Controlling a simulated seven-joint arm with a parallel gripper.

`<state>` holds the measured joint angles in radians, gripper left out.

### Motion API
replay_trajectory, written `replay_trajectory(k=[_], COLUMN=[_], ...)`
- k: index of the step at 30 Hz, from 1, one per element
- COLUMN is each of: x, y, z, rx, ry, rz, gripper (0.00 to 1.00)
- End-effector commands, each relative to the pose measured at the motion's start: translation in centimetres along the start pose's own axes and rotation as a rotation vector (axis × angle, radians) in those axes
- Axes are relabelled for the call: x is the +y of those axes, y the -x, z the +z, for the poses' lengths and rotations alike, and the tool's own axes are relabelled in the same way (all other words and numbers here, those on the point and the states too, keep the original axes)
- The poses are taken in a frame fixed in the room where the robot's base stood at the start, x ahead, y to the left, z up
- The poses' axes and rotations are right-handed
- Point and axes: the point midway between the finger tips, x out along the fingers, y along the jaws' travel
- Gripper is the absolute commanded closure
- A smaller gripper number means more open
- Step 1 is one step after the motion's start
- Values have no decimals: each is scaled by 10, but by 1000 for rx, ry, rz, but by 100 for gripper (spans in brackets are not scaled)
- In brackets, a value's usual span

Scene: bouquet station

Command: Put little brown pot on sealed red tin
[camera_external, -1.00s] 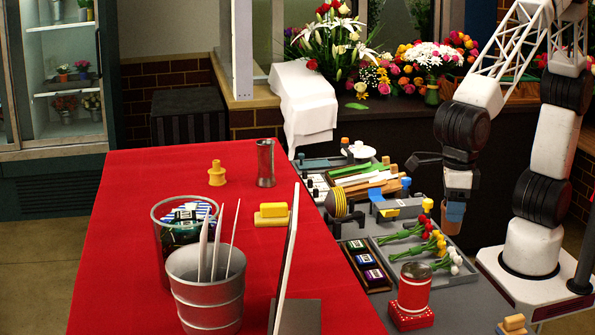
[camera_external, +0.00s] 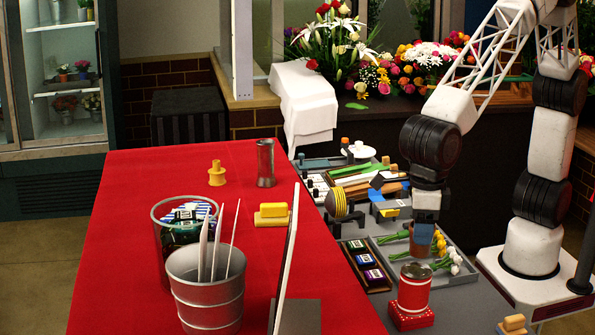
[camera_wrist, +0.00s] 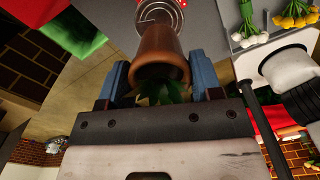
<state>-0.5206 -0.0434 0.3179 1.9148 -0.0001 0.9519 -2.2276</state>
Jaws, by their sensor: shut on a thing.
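The little brown pot (camera_external: 421,246) is held in my gripper (camera_external: 424,233), behind and slightly above the top of the red tin. In the wrist view the brown pot (camera_wrist: 158,52) sits between the two blue fingers of my gripper (camera_wrist: 160,82), with green leaves at its opening. The sealed red tin (camera_external: 412,295) stands upright on the grey table with a silvery round lid. In the wrist view the lid of the tin (camera_wrist: 160,12) shows just beyond the pot. Whether pot and tin touch I cannot tell; they overlap closely in the external view.
A grey tray (camera_external: 468,276) with tulip bunches (camera_external: 447,262) lies behind the tin. A small case of ink-like boxes (camera_external: 366,268) is to its left. A yellow-topped block (camera_external: 513,325) lies at front right. A metal bucket (camera_external: 207,290) stands on the red cloth (camera_external: 130,250).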

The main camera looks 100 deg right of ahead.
Motion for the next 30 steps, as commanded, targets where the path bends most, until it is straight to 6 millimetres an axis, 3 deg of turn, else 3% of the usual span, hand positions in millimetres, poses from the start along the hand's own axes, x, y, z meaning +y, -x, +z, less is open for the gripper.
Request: replay_trajectory(k=[13, 24, 30], x=[1, 1, 1], y=[-2, -34, -35], z=[1, 1, 1], rx=[0, 0, 0], ry=[0, 0, 0], rz=[0, 0, 0], gripper=[76, 76, 76])
